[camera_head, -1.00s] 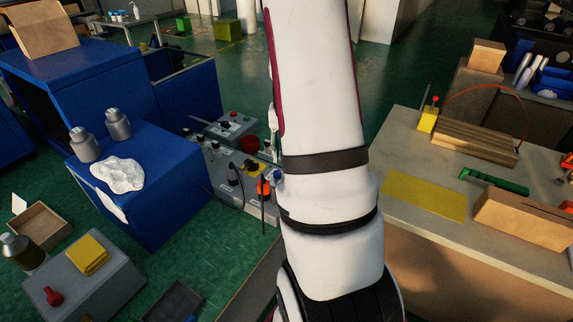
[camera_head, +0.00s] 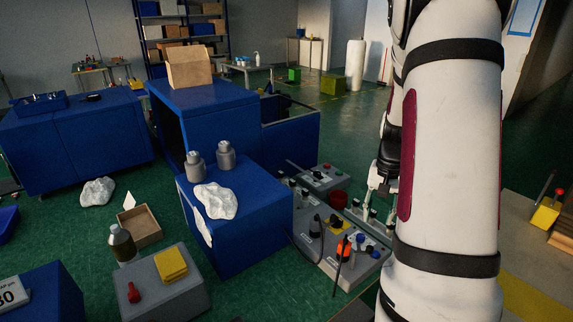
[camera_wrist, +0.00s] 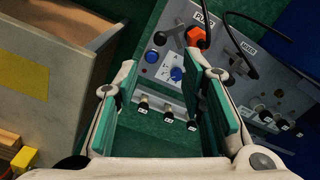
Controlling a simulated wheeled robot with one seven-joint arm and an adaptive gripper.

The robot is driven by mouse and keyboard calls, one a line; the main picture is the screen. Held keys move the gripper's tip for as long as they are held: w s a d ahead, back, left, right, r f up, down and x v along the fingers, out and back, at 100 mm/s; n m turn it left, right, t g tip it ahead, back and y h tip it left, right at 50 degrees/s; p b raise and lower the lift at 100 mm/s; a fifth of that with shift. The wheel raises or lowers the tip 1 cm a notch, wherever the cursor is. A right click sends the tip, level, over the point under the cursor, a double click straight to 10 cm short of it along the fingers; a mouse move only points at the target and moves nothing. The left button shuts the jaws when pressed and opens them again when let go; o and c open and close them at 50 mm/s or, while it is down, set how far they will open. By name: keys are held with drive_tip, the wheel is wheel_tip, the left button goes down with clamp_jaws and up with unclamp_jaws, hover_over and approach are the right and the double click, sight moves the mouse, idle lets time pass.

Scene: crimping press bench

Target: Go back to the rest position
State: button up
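My gripper (camera_wrist: 168,85) is open and empty in the wrist view, its two green-padded fingers wide apart. Between and beyond them are green floor and the grey control panel (camera_wrist: 150,62), with knobs, blue buttons and an orange-red knob. In the head view my gripper (camera_head: 378,182) shows only partly at the left edge of my white arm, which hides the rest of it. The grey control panel (camera_head: 325,262) lies below and to the left of it there. I see no contact between gripper and panel.
Blue cabinets (camera_head: 245,215) with two grey canisters and a white cloth stand left of the panel. A grey box (camera_head: 190,297) with a yellow cloth is at the front. The bench (camera_head: 520,220) is at the right, partly behind my arm. Green floor is open farther back.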

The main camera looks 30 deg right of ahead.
drive_tip(key=shift+r, duration=0.1)
drive_tip(key=w+a+r+n+t, duration=0.25)
drive_tip(key=a+r+n, duration=0.25)
drive_tip(key=a+r, duration=1.15)
drive_tip(key=s+a+r+n+t, duration=0.1)
drive_tip(key=s+a+r+n, duration=0.1)
drive_tip(key=s+a, duration=0.3)
drive_tip(key=s+a+r+n+t, duration=0.2)
drive_tip(key=s+a+n, duration=0.2)
drive_tip(key=a, duration=0.7)
drive_tip(key=s, duration=0.2)
drive_tip(key=shift+s+a+n, duration=0.3)
drive_tip(key=shift+a+n, duration=0.1)
drive_tip(key=shift+d, duration=0.1)
